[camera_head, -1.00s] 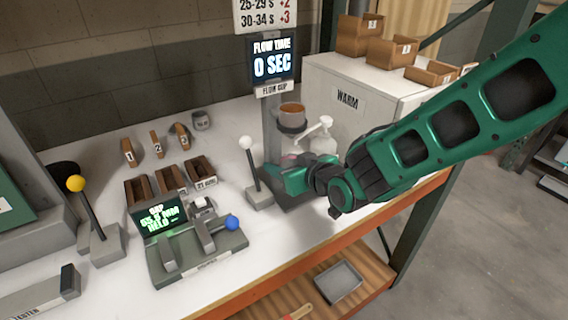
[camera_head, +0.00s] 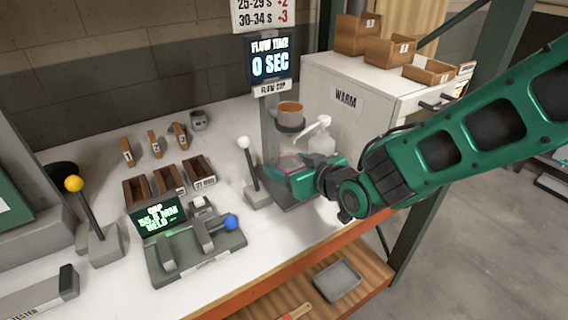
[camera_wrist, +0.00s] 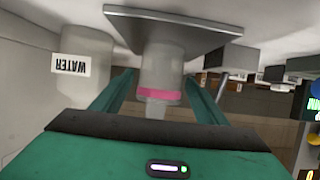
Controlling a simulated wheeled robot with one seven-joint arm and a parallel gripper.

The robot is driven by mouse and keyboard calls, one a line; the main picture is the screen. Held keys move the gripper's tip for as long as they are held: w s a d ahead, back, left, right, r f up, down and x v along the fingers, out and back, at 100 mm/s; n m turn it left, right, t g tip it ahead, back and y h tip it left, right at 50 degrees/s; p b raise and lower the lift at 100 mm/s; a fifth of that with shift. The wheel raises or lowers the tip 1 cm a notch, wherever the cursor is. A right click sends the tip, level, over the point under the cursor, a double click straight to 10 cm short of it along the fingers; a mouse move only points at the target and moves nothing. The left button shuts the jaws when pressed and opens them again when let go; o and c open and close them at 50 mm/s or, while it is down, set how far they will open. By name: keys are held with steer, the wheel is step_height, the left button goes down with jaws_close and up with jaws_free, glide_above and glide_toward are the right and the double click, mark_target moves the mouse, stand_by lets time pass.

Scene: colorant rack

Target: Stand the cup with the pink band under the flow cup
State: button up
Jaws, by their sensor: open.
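The cup with the pink band (camera_wrist: 160,75) stands upright on the stand's dark base plate (camera_wrist: 172,28) in the upside-down wrist view. My gripper (camera_wrist: 161,88) is open, with one finger on each side of the cup, close to its walls. In the head view my gripper (camera_head: 292,178) reaches in low at the stand, below the flow cup (camera_head: 289,114), which sits in its ring holder. The pink-banded cup is mostly hidden there behind my gripper; only a thin pink line shows.
A pump bottle (camera_head: 322,140) is close behind my gripper; the wrist view shows a container labelled WATER (camera_wrist: 84,62). A white-knobbed lever (camera_head: 248,165) stands left of the stand. The WARM cabinet (camera_head: 345,97) is behind right. A gap-readout device (camera_head: 195,245) sits front left.

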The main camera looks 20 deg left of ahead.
steer(key=v, duration=0.8)
steer(key=shift+d+r, duration=0.1)
steer(key=shift+d, duration=0.1)
steer(key=shift+s, duration=0.1)
